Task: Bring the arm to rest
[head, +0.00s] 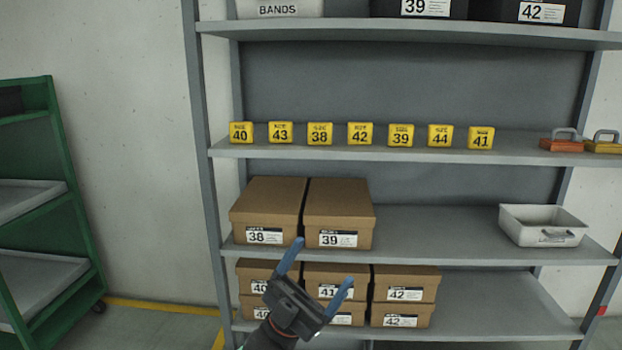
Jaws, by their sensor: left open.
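My left gripper (316,272) comes up from the bottom of the head view. Its two blue fingers are spread apart, with nothing between them. It is in front of the lower shelves, and its left finger overlaps the lower edge of the boxes marked 38 (265,211) and 39 (339,215). It also covers part of the stacked boxes below, including the one marked 41 (338,275). Whether it touches any box cannot be told. My right gripper is not in view.
The grey shelf rack (450,232) fills the middle and right. Yellow size blocks (360,133) line an upper shelf, with orange and yellow handled items (562,143) at its right. A white bin (543,226) stands right. A green cart (68,220) stands left.

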